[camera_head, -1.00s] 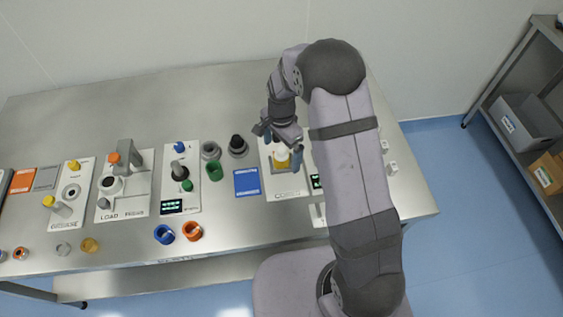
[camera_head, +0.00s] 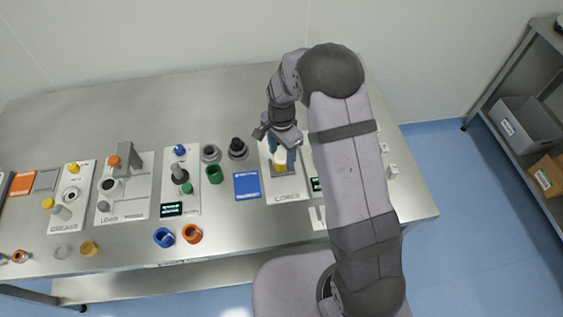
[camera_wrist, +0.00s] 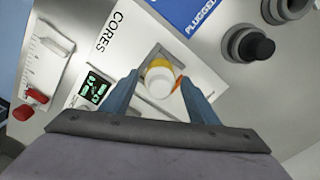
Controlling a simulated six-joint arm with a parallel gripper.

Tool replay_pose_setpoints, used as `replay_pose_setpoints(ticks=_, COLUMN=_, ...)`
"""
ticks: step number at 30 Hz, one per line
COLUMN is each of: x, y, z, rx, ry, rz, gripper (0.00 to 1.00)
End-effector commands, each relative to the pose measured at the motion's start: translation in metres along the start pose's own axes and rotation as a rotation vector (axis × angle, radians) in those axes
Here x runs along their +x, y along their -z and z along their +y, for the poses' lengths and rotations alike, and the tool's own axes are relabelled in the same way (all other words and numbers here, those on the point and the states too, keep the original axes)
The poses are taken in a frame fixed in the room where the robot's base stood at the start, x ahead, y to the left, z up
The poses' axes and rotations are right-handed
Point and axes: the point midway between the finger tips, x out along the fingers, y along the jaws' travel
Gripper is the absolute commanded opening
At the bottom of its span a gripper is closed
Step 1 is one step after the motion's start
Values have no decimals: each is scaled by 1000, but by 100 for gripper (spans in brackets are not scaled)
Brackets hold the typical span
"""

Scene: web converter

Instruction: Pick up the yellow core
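The yellow core (camera_head: 280,167) has a white top and sits in the square holder on the white CORES plate (camera_head: 285,195). In the wrist view the yellow core (camera_wrist: 160,80) shows its white top and yellow rim between my fingers. My gripper (camera_wrist: 160,78) is open, with one blue finger on each side of the core. A gap shows on the left; on the right the finger looks very near the core, and I cannot tell if it touches. In the head view my gripper (camera_head: 288,157) is low over the holder and partly covers the core.
A blue card (camera_head: 247,184) lies left of the plate. Grey and black round parts (camera_head: 237,147) and a green ring (camera_head: 214,174) stand further left. Blue and orange rings (camera_head: 191,233) lie near the front edge.

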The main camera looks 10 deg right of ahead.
Motion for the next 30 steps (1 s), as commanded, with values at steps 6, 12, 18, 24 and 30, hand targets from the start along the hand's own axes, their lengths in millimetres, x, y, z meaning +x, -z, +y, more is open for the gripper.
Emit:
replay_pose_setpoints(ticks=6, x=0, y=0, z=0, rx=0, ry=0, rz=0, gripper=18)
replay_pose_setpoints(ticks=12, x=-3, y=0, z=0, rx=0, ry=0, rz=0, gripper=18)
replay_pose_setpoints(ticks=18, x=-12, y=0, z=0, rx=0, ry=0, rz=0, gripper=18)
replay_pose_setpoints(ticks=24, x=-23, y=0, z=0, rx=0, ry=0, rz=0, gripper=18)
replay_pose_setpoints(ticks=30, x=-34, y=0, z=0, rx=0, ry=1, rz=0, gripper=18)
